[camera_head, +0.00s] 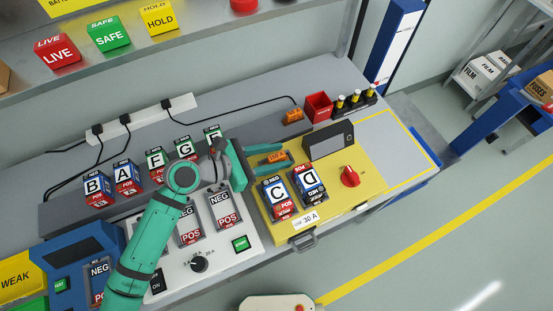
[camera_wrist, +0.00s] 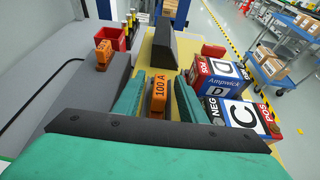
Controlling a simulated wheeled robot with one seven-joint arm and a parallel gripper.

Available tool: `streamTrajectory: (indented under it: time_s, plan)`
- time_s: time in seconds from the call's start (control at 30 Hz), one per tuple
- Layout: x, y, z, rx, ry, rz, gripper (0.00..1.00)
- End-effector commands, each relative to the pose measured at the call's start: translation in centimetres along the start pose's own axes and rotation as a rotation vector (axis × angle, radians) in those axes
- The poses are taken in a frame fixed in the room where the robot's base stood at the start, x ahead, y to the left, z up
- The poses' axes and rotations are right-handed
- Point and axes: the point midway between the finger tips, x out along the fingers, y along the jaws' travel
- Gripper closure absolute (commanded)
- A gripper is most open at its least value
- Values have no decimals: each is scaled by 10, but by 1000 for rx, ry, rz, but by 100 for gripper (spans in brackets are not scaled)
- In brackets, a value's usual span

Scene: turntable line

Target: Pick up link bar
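An orange link bar marked 100 A (camera_wrist: 158,95) lies between the two fingers of my gripper (camera_wrist: 160,98) in the wrist view. Gaps show beside it, and the fingers look open. In the head view, my teal gripper (camera_head: 271,156) reaches right over the yellow tester (camera_head: 338,206), with the orange bar (camera_head: 279,157) between its fingers. A second orange bar (camera_head: 293,115) lies on the grey bench top by the red bin; it also shows in the wrist view (camera_wrist: 104,52). The near end of the 100 A bar is hidden by my gripper.
Batteries C (camera_head: 278,198) and D (camera_head: 309,183) stand on the tester, close to my gripper. A dark display box (camera_head: 328,140) and red knob (camera_head: 350,176) are farther right. The red bin (camera_head: 318,106) is behind. Batteries B, A, F, G and another stand in a row at left.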

Motion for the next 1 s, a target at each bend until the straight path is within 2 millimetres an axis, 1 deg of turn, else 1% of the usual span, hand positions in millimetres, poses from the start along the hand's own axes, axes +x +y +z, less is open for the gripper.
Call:
streamTrajectory:
  time_s: [0.2, 0.23, 0.27, 0.3, 0.37, 0.4, 0.77, 0.87, 0.97, 1.0]
  plan:
    - [1, 0, 0, 0, 0, 0, 62]
    - [1, 0, 0, 0, 0, 0, 67]
    - [1, 0, 0, 0, 0, 0, 74]
    - [1, 0, 0, 0, 0, 0, 84]
    - [1, 0, 0, 0, 0, 0, 98]
    - [1, 0, 0, 0, 0, 0, 100]
    - [0, 0, 2, 1, 0, 1, 100]
    - [-3, 0, 7, 2, 1, 0, 100]
    - [-6, 0, 16, 3, 1, -2, 100]
    - [-8, 0, 21, 4, 1, -2, 100]
